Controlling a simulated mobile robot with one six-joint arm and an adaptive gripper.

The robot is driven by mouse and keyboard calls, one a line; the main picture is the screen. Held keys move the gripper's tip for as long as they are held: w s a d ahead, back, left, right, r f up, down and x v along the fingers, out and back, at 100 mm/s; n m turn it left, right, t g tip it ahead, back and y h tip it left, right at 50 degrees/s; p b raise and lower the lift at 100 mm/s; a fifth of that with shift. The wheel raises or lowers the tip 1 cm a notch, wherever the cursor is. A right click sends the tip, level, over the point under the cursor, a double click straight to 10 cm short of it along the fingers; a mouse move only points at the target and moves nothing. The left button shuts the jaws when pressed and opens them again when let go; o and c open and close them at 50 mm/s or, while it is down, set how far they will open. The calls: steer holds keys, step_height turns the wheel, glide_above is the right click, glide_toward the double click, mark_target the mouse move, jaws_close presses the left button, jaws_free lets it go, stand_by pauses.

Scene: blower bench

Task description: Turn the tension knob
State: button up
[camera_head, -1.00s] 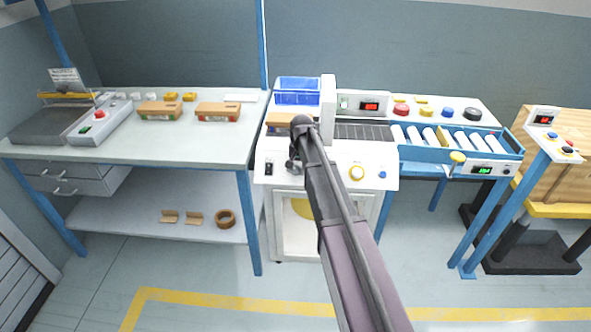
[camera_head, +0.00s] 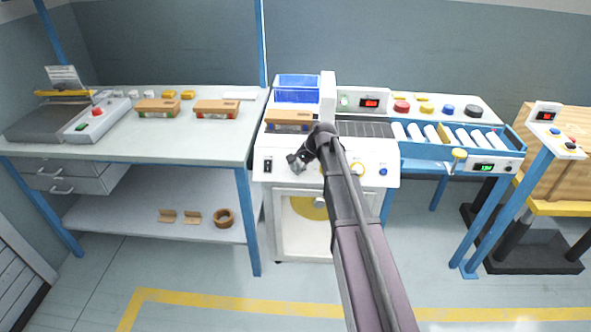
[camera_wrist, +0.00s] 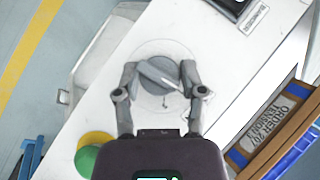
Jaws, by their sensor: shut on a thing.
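The grey round knob (camera_wrist: 158,76) with a raised bar across it sits on the white panel in the wrist view. I take it to be the tension knob. My gripper (camera_wrist: 160,80) has its two fingers on opposite sides of the knob, shut on it. In the head view my gripper (camera_head: 298,160) is at the white machine's front panel (camera_head: 275,150), between the black switch and the yellow-ringed dial. The knob is hard to make out there behind the gripper.
A black switch (camera_head: 268,166) is to the left. A brown carton (camera_head: 284,116) lies above. Rollers (camera_head: 430,133) extend right.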

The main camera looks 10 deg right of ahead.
steer(key=m+t+b, duration=0.1)
steer(key=m+t+y+b, duration=0.1)
steer(key=m+b, duration=0.1)
steer(key=m+t+y+b, duration=0.1)
steer(key=m+t, duration=0.1)
steer(key=shift+s+f+b, duration=0.2)
steer(key=shift+f+b, duration=0.1)
steer(key=shift+f, duration=0.05)
steer(key=m+t+b, duration=0.2)
steer(key=m, duration=0.1)
steer(key=shift+r+m+t+b, duration=0.15)
steer(key=shift+m+t+b, duration=0.35)
steer(key=shift+m, duration=0.1)
steer(key=shift+w, duration=0.1)
steer(key=o, duration=1.1)
steer(key=shift+r, duration=0.15)
